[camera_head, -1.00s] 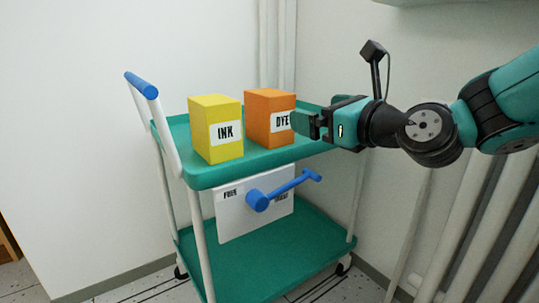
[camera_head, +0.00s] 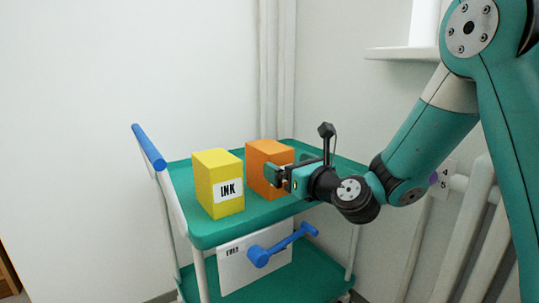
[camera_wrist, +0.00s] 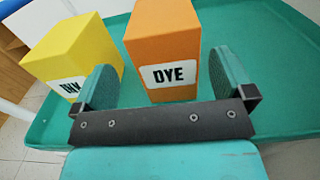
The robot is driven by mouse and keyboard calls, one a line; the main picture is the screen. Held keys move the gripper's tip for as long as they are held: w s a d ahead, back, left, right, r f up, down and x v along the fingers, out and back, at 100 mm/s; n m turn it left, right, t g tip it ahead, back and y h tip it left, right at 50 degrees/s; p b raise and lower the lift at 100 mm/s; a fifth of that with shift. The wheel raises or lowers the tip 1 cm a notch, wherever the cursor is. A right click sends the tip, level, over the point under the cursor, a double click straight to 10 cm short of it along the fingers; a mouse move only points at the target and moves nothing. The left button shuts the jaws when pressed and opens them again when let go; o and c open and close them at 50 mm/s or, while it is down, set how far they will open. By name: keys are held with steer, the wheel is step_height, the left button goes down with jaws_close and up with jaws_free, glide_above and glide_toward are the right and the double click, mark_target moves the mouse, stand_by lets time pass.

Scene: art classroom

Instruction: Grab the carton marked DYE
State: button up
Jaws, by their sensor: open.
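The orange carton marked DYE (camera_head: 262,153) stands upright on the top tray of the green cart (camera_head: 262,222). My gripper (camera_head: 281,172) is in front of it and hides its label in the head view. In the wrist view the DYE carton (camera_wrist: 168,40) stands ahead, with its label facing me. My open gripper (camera_wrist: 158,80) has one finger on each side of the carton's near part.
A blue lever (camera_head: 282,245) and a white panel (camera_head: 240,268) are at the cart's front, below the top tray. A blue push handle (camera_head: 149,147) rises at the left. The tray right of the DYE carton is bare. Pale pipes (camera_head: 455,235) stand at the right.

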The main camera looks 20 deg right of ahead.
mark_target(258, 153)
steer(key=shift+p+x, duration=0.45)
steer(key=shift+x, duration=0.75)
steer(key=p+x, duration=0.1)
steer(key=x, duration=0.1)
steer(key=p+x, duration=0.1)
steer(key=x, duration=0.1)
steer(key=shift+w+d+r+p, duration=0.15)
steer(key=shift+w+r+p, duration=0.05)
steer(key=shift+w+p, duration=0.15)
steer(key=shift+w+f, duration=0.15)
steer(key=c, duration=0.9)
steer(key=shift+c, duration=1.2)
